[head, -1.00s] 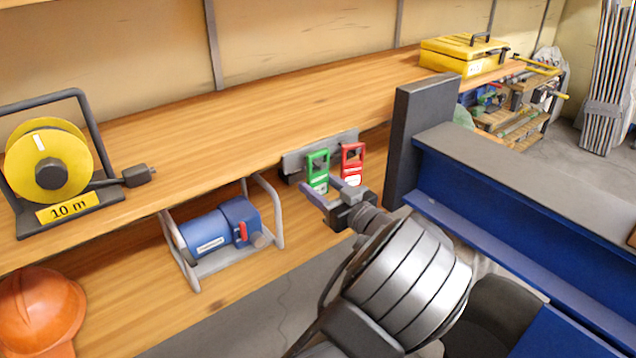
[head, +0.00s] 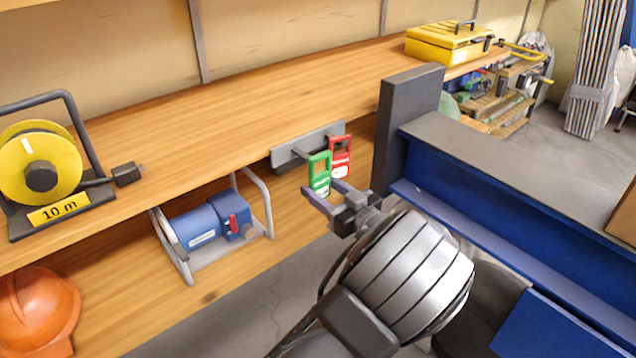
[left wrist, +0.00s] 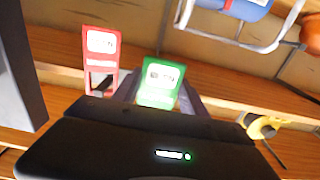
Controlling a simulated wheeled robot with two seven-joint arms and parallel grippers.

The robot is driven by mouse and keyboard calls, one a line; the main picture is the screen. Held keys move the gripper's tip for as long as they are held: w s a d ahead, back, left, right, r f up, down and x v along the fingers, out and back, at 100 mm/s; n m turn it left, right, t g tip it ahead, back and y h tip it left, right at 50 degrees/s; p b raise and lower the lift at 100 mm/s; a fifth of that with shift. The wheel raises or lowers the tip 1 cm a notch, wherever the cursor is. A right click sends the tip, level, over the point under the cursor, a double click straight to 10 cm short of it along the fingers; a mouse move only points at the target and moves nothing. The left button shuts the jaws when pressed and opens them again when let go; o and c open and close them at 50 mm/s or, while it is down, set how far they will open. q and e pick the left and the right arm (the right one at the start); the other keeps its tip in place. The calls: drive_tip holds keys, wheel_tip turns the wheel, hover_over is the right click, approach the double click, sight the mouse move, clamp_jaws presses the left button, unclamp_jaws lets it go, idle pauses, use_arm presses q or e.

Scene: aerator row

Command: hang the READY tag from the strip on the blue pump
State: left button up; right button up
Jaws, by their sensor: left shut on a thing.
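The green tag (head: 320,172), which also shows in the left wrist view (left wrist: 160,85), is held upright by its lower part between the fingers of my left gripper (head: 321,190). Its lettering is too small to read surely. It stands out in front of the grey strip (head: 290,153) on the shelf edge, and the strip's left peg looks bare. A red tag (head: 340,158) hangs on the strip just right of it, also seen in the left wrist view (left wrist: 101,55). The blue pump (head: 200,226), with a red switch, sits in a grey tube frame left of my gripper. My right gripper is out of view.
A yellow cable reel (head: 40,165) stands on the wooden shelf at left, an orange helmet (head: 38,305) below. A dark post (head: 408,130) and blue bench (head: 500,215) stand close right of my left arm. A yellow toolbox (head: 448,45) is far right. The upper shelf's middle is clear.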

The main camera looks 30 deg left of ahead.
use_arm(q)
drive_tip(key=shift+p+v, duration=0.45)
drive_tip(key=shift+v, duration=0.9)
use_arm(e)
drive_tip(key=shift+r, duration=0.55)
